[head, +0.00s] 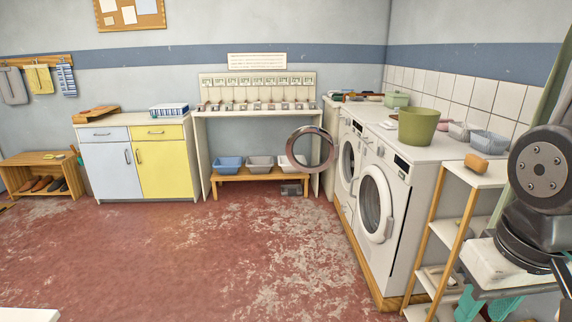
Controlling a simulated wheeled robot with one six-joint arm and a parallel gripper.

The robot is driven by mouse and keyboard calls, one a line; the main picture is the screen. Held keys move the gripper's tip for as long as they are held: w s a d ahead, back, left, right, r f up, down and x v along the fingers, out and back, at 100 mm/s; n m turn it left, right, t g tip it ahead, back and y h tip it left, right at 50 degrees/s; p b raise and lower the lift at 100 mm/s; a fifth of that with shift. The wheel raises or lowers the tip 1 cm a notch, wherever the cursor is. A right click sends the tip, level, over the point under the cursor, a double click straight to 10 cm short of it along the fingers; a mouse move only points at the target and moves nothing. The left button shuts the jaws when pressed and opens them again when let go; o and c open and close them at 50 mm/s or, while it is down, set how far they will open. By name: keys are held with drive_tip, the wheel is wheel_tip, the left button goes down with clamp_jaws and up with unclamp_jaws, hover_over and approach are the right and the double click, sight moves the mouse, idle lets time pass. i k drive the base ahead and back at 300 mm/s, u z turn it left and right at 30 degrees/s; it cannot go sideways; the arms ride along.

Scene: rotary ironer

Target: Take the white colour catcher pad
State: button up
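I cannot make out the white colour catcher pad for certain. A small flat white item (387,125) lies on top of the washing machines, left of the green bucket (418,127); it is too small to identify. My gripper is not in view. Only dark joints of my arm show at the right edge, in front of the shelf rack.
Two white washers (377,205) stand along the right wall, one with its round door open. A wooden-legged shelf rack (478,176) stands beside them at the right. A low bench (255,176) holds several tubs. The red floor (210,255) is clear.

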sight(388, 125)
drive_tip(key=u, duration=0.5)
drive_tip(key=i, duration=3.95)
drive_tip(key=z, duration=1.2)
drive_tip(key=i, duration=1.25)
drive_tip(key=z, duration=0.6)
